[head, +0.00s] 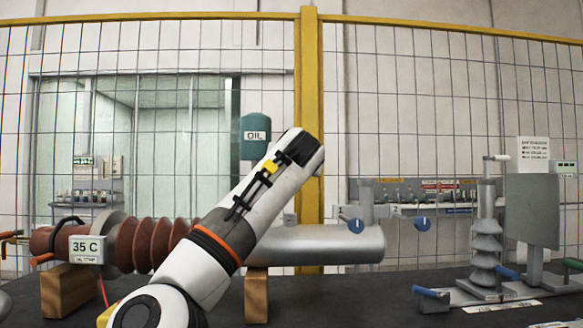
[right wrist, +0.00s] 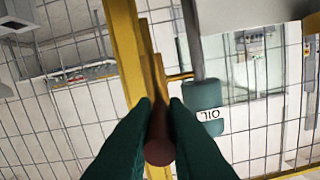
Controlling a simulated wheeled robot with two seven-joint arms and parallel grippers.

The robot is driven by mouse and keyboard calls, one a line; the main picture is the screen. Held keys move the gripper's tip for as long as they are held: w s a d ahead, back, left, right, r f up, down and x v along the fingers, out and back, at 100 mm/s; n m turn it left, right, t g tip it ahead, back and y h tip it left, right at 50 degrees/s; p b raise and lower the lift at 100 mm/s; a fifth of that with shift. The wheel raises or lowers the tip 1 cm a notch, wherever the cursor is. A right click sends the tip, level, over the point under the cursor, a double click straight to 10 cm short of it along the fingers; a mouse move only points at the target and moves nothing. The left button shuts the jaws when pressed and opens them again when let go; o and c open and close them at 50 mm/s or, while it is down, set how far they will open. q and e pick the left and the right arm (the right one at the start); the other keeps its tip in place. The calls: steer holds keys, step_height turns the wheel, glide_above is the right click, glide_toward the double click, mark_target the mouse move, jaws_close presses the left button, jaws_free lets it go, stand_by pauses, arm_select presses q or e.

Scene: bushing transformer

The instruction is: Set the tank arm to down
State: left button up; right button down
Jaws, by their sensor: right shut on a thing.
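In the head view my arm covers this spot. My left gripper is not in view.
A ribbed red-brown bushing (head: 150,243) with a grey cylinder (head: 325,244) lies on wooden blocks (head: 257,293). A stand with grey discs (head: 486,240) and a grey panel (head: 532,211) is at the right. A yellow-framed mesh fence (head: 310,60) stands behind.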

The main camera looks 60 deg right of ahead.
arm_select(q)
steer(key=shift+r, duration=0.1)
arm_select(e)
steer(key=shift+f, duration=0.15)
steer(key=c, duration=1.5)
jaws_free()
steer(key=shift+a, duration=0.1)
steer(key=shift+o, duration=0.2)
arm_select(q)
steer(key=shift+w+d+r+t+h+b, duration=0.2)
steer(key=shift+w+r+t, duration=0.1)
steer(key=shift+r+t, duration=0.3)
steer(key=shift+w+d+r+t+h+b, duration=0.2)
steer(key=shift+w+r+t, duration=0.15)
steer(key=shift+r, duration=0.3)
arm_select(e)
steer(key=v, duration=1.2)
